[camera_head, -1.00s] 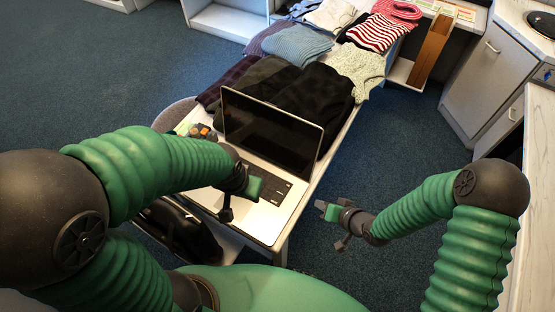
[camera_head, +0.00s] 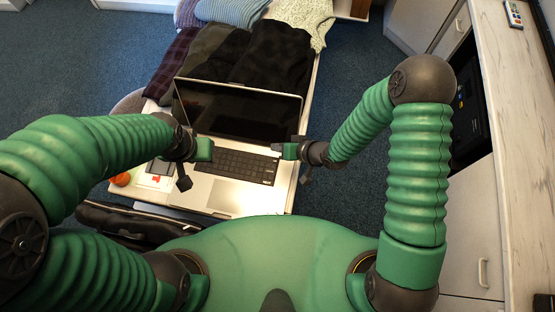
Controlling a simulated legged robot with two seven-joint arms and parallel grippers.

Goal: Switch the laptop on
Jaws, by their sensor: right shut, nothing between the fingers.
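The laptop (camera_head: 236,196) is open on the near end of a light table, with a dark, blank screen (camera_head: 240,110) and a black keyboard (camera_head: 238,165). My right gripper (camera_head: 280,150) is shut and empty, over the right edge of the laptop near the keyboard's upper right corner and the screen hinge. I cannot tell whether it touches the laptop. My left gripper (camera_head: 205,150) is above the left end of the keyboard; its jaws are too unclear to read. My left arm hides part of the laptop's left side.
Folded clothes (camera_head: 270,52) cover the table behind the screen. An orange item (camera_head: 121,179) lies left of the laptop. A black bag (camera_head: 125,222) is below the table's near edge. A counter (camera_head: 496,90) with a remote (camera_head: 514,14) runs along the right side.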

